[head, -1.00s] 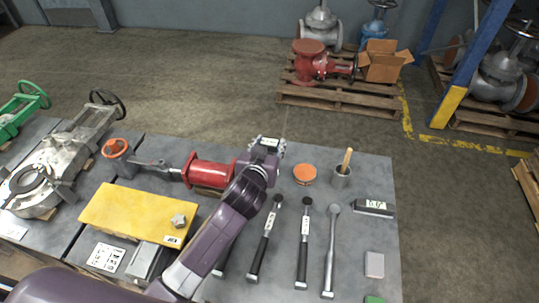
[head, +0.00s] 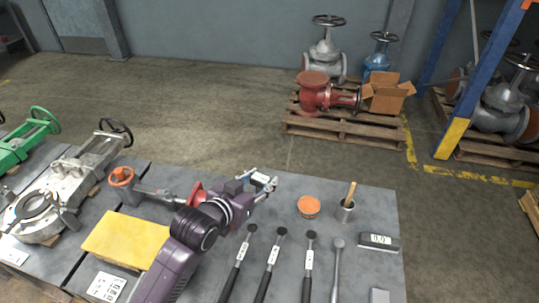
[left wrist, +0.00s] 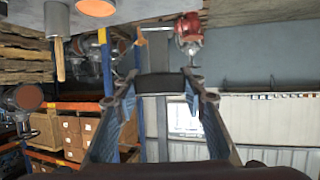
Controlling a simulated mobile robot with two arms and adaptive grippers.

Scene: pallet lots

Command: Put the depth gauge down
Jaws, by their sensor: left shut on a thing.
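My left gripper (head: 264,186) reaches over the back part of the grey table and points to the right in the head view. It is shut on the depth gauge (head: 262,178), a small piece with a pale face. In the left wrist view the two fingers (left wrist: 163,88) close on a dark block of the gauge (left wrist: 160,83). The gripper looks held above the table, but its height is hard to judge. The gauge's lower side is hidden in the head view. My right gripper is in neither view.
A digital box (head: 378,241) lies further right. A red valve (head: 193,193) and yellow block (head: 127,240) are left.

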